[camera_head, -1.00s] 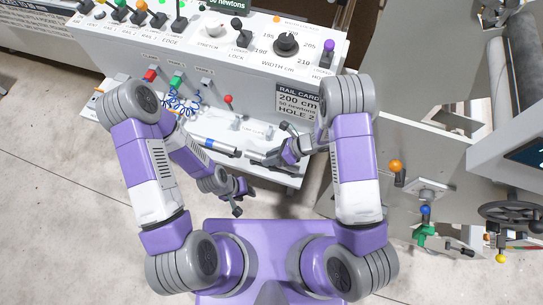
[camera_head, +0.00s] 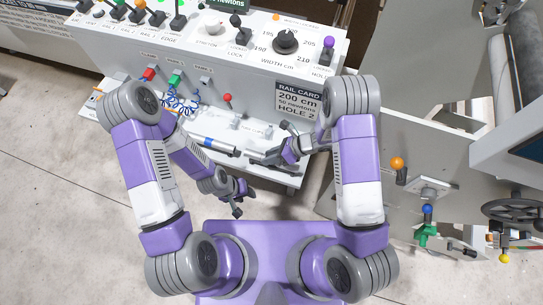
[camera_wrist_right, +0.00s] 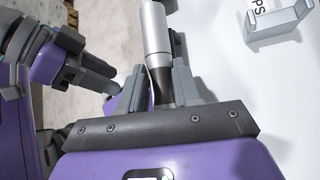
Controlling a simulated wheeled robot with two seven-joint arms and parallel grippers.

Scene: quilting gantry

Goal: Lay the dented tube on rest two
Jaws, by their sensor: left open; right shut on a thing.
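A silver tube (camera_head: 222,147) with a blue band lies slanted above the white shelf (camera_head: 285,176) below the console in the head view. No dent can be made out. My right gripper (camera_head: 268,157) is at its right end. In the right wrist view, my right gripper (camera_wrist_right: 160,93) is shut on the dark end of a silver tube (camera_wrist_right: 155,32), which points away from the fingers. My left gripper (camera_head: 241,200) is open and empty, in front of the shelf and below the tube. I cannot make out which rest is rest two.
Small pale clips (camera_head: 236,122) stand on the shelf behind the tube; one bracket (camera_wrist_right: 278,22) shows in the wrist view. Blue coiled cords (camera_head: 182,103) hang at the shelf's left. The console (camera_head: 225,50) rises behind. A machine with a handwheel (camera_head: 515,212) stands right.

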